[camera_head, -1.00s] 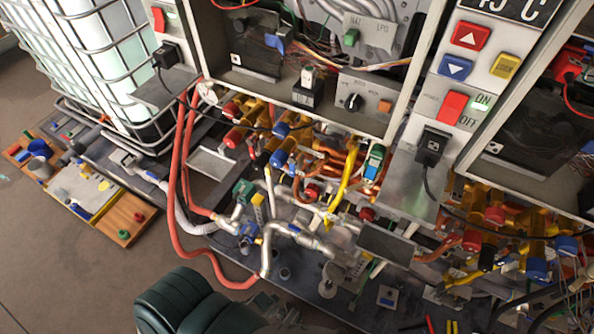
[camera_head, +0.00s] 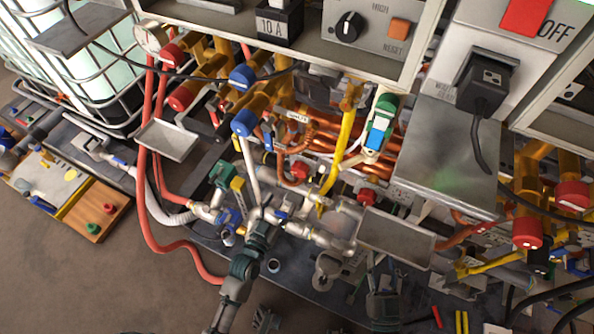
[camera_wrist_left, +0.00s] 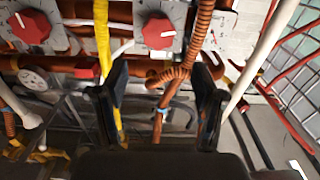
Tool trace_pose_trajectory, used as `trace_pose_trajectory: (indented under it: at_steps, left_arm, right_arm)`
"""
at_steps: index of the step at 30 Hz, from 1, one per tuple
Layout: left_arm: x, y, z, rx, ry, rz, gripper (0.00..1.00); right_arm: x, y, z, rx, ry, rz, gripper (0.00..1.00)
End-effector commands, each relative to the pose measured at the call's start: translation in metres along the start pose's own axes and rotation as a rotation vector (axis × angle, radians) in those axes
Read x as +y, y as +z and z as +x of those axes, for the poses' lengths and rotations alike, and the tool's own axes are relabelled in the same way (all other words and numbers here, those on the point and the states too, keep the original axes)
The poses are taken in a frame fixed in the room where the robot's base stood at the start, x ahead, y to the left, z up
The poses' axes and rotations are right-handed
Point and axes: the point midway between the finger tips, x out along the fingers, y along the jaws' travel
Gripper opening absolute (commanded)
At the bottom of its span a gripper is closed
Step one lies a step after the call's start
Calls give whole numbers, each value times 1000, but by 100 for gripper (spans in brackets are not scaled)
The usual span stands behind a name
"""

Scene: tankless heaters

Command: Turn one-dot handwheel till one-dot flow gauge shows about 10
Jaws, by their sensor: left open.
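My left gripper (camera_head: 264,228) reaches up from the bottom into the white pipes in the head view. In the left wrist view its two dark fingers (camera_wrist_left: 160,80) stand wide apart, with orange hose and pipes beyond them and nothing visibly held. Red handwheels (camera_head: 180,97) and blue handwheels (camera_head: 243,122) sit on brass valves at the upper left. A round white gauge (camera_head: 152,38) is above them, its reading too small to tell. Another small gauge (camera_wrist_left: 32,78) is at the left of the wrist view. I cannot make out dot marks.
Two red dial knobs (camera_wrist_left: 160,31) show beyond the fingers in the wrist view. A yellow pipe (camera_head: 345,140), a grey plate (camera_head: 395,236) and a metal box (camera_head: 450,155) crowd the space. Red hoses (camera_head: 152,190) hang at the left. Open floor (camera_head: 110,275) lies at lower left.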

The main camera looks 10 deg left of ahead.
Motion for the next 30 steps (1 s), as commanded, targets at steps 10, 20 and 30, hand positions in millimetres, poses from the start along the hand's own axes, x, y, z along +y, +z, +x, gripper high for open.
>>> trace_pose_trajectory:
  at_steps: [10, 20, 30]
  left_arm:
    - [0, 5, 83, -4, 0, -3, 69]
    - [0, 3, 124, -4, 1, 0, 69]
    - [1, 2, 127, -4, 1, 0, 64]
  right_arm:
    - [-5, -34, -9, 298, -9, 21, 40]
    - [-7, -59, -24, 490, -12, 36, 40]
    - [-7, -62, -25, 506, -13, 37, 40]
